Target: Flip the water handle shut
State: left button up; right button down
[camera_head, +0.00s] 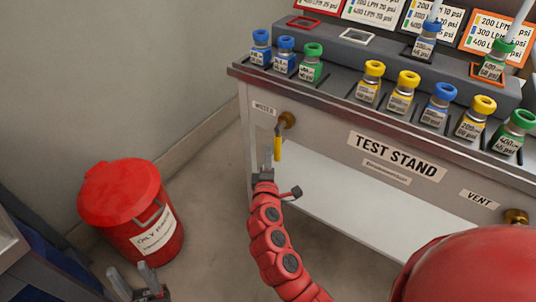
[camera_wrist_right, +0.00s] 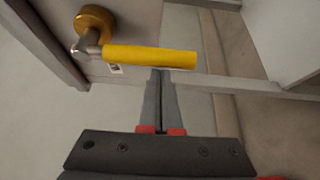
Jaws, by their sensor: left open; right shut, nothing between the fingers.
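The water handle (camera_head: 278,148) is a yellow lever hanging down from a brass valve (camera_head: 287,120) below the "WATER" label on the test stand's front. In the right wrist view the yellow handle (camera_wrist_right: 150,57) runs sideways across the picture, with the brass valve (camera_wrist_right: 95,22) at its left end. My right gripper (camera_head: 268,163) is just below and beside the handle, shut and empty. In the right wrist view its fingertips (camera_wrist_right: 161,73) reach the handle's edge; I cannot tell whether they touch it. My left gripper (camera_head: 133,279) is open and empty at the lower left.
The test stand (camera_head: 335,112) carries several capped bottles and label cards on top. A second brass valve (camera_head: 516,216) is by the "VENT" label. A red lidded bin (camera_head: 120,192) stands on the floor at left. The floor between bin and stand is clear.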

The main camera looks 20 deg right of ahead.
jog(key=s+d+r+n+g+h+p, duration=0.2)
jog(key=s+d+r+n+g+p, duration=0.4)
jog(key=p, duration=3.3)
jog(key=shift+s+r+n+g, duration=1)
jog(key=shift+n+g, duration=0.4)
jog(key=shift+n, duration=1.2)
jog(key=shift+d+p, duration=0.1)
jog(key=shift+p, duration=0.2)
